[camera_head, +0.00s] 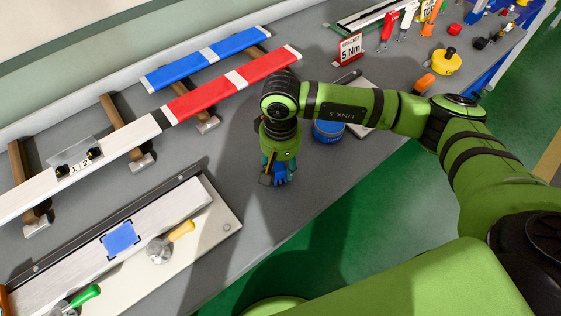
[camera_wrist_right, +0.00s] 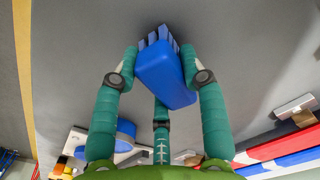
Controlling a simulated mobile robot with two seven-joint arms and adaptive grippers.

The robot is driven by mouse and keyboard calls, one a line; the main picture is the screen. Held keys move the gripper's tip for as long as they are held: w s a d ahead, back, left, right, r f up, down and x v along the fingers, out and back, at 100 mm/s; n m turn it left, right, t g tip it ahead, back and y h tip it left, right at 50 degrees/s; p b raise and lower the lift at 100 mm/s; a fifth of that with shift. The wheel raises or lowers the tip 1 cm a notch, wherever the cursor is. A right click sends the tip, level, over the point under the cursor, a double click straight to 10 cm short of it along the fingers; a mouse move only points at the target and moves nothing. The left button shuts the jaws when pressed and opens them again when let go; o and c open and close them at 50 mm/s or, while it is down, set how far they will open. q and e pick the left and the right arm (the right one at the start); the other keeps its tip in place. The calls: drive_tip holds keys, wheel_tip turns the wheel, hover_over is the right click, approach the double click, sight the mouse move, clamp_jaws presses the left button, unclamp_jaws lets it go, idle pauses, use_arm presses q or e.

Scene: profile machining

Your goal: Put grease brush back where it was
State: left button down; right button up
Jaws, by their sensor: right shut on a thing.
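The grease brush, a blue block with bristle-like tips, is held in my right gripper (camera_head: 278,172). In the right wrist view the blue brush (camera_wrist_right: 165,72) sits between the teal fingers of the right gripper (camera_wrist_right: 160,62), bristle end away from the palm. In the head view only a little of the brush (camera_head: 281,175) shows under the wrist, over the grey bench. A round blue tin (camera_head: 328,131) stands just right of the gripper, beside a pale plate (camera_head: 373,88); the tin also shows in the right wrist view (camera_wrist_right: 126,129). My left gripper is not in view.
Red (camera_head: 230,85) and blue (camera_head: 205,60) bars and a white rail lie on blocks behind. A pale board (camera_head: 215,232) with a yellow-handled tool (camera_head: 170,242) lies front left. A "BRACKET 5 Nm" sign (camera_head: 349,48) stands back right. Bare bench surrounds the gripper.

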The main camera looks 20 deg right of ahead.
drive_tip(key=shift+f+b, duration=0.25)
drive_tip(key=shift+b, duration=0.05)
drive_tip(key=o, duration=1)
drive_tip(key=shift+r, duration=0.1)
drive_tip(key=shift+r+p, duration=0.25)
drive_tip(key=shift+p, duration=0.2)
drive_tip(key=shift+w+r+b, duration=0.1)
drive_tip(key=shift+r+b, duration=0.2)
drive_tip(key=shift+b, duration=0.1)
wheel_tip(320, 180, up, 10)
drive_tip(key=b, duration=0.3)
drive_tip(key=shift+f, duration=0.1)
drive_tip(key=shift+r+b, duration=0.35)
drive_tip(key=shift+r, duration=0.4)
